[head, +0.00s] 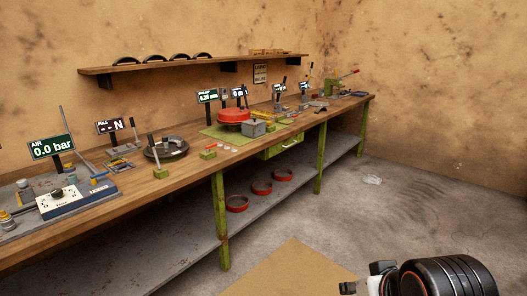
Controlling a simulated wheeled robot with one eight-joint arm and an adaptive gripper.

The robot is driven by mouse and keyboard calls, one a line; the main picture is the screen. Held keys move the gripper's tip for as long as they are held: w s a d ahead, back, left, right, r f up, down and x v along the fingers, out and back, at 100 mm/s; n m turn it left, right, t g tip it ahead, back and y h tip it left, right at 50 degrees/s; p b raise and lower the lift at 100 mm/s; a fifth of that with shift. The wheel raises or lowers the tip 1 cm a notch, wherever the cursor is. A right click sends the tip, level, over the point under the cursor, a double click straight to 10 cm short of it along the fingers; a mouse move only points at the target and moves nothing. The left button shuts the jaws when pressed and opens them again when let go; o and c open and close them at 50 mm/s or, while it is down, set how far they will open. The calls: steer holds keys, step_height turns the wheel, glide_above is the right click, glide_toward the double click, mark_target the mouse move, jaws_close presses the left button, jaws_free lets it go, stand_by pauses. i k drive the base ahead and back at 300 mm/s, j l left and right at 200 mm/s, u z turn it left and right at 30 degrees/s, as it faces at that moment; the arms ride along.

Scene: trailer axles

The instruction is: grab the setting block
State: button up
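No label in the head view marks the setting block, and I cannot tell for certain which piece it is. A grey block (252,129) with a small knob on top sits on a green mat (218,133) on the workbench. Smaller green-and-yellow blocks stand nearby, one at the bench front (208,154) and one further left (160,173). Part of my arm shows at the bottom right, far from the bench. My gripper (365,284) is at most partly in view there, cut off by the lower edge, and its fingers cannot be made out.
The long wooden workbench (130,195) carries a red round part (233,115), a dark round plate (166,149), display screens and an air panel (77,198). Red rings (261,187) lie on the lower shelf. Green legs (222,225) edge the bench. The floor (390,215) before it is mostly clear.

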mark_target(305, 106)
steer(key=i, duration=0.95)
steer(key=i+z, duration=0.1)
steer(key=i, duration=0.9)
steer(key=i+j, duration=0.15)
steer(key=i, duration=0.8)
steer(key=i+z, duration=0.25)
steer(key=i, duration=0.3)
steer(key=i+j+z, duration=0.1)
steer(key=i+z, duration=0.15)
steer(key=i, duration=0.25)
steer(key=i+l+z, duration=0.25)
steer(key=i, duration=0.3)
steer(key=i+l+z, duration=0.3)
steer(key=i, duration=0.3)
steer(key=i+z, duration=0.25)
steer(key=i, duration=0.35)
steer(key=i+u, duration=0.45)
steer(key=i+l+u, duration=0.2)
steer(key=u, duration=0.2)
steer(key=i+l+u, duration=0.3)
steer(key=u, duration=0.15)
steer(key=i+l+u, duration=0.2)
steer(key=u, duration=0.25)
steer(key=i+l+u, duration=0.15)
steer(key=l+u, duration=0.25)
steer(key=i+l+u, duration=0.1)
steer(key=u, duration=0.35)
steer(key=l+u, duration=0.85)
steer(key=k+l+u, duration=0.15)
steer(key=l, duration=0.1)
